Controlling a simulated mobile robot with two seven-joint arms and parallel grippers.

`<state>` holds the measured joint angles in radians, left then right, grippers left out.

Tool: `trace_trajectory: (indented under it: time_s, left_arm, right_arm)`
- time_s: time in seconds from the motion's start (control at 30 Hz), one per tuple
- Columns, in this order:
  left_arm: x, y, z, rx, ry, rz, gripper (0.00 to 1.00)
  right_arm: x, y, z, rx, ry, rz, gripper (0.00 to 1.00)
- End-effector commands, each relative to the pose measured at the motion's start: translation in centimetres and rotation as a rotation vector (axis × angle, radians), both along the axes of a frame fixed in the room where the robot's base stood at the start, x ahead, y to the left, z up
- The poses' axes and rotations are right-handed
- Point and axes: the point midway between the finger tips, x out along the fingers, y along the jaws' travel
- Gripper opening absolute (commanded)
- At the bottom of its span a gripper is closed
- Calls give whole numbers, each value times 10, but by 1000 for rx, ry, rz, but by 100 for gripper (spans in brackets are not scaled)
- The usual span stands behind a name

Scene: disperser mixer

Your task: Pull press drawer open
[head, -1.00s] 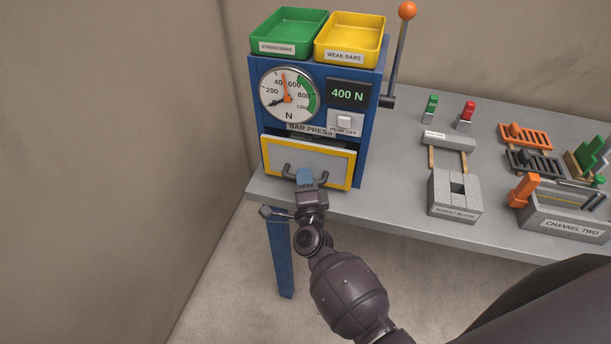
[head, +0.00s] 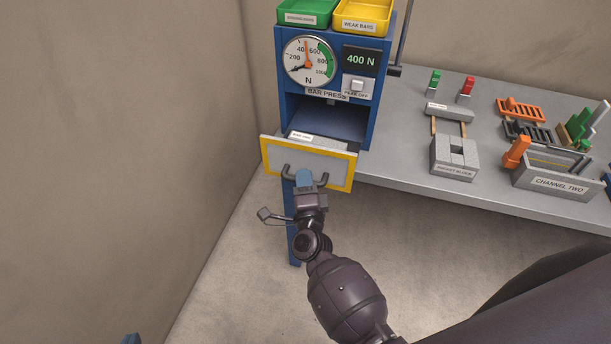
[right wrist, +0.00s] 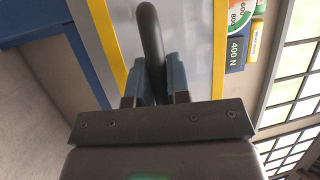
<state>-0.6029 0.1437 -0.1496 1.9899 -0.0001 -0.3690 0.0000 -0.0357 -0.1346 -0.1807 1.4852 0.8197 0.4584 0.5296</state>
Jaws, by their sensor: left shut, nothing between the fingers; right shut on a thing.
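The press drawer has a pale front panel (head: 325,165) with a yellow frame and a dark bar handle (head: 321,181). It stands out from the blue bar press (head: 375,105), with an open bay above and behind it. A strip of the drawer's inside with a small label shows behind the panel. My right gripper (head: 304,180) is shut on the handle; the right wrist view shows its blue fingers (right wrist: 160,75) on either side of the dark bar (right wrist: 150,30). My left gripper (head: 131,339) barely shows at the bottom left edge, shut and empty.
Green (head: 305,10) and yellow (head: 365,15) trays sit on the press. The grey table (head: 400,165) holds a socket block (head: 454,160), a Channel Two block (head: 555,180) and racks to the right. Open floor lies in front; a wall stands at left.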

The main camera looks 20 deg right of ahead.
Motion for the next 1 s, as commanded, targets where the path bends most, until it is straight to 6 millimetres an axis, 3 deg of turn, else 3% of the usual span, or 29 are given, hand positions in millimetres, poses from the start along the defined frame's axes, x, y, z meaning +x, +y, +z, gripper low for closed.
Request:
trace_trajectory:
  time_s: [0.3,0.83,0.87,1.0]
  left_arm:
    - [0,0,4,0,-1,0,0]
    - [2,-1,6,-2,-6,-1,0]
    - [3,-1,6,-2,-6,-1,0]
    - [3,-1,6,-2,-7,-1,0]
  right_arm:
    - [-18,12,0,1,0,0,0]
    - [-21,15,0,0,-1,0,0]
    - [-21,15,0,0,-1,0,20]
    - [-21,15,0,0,-1,0,41]
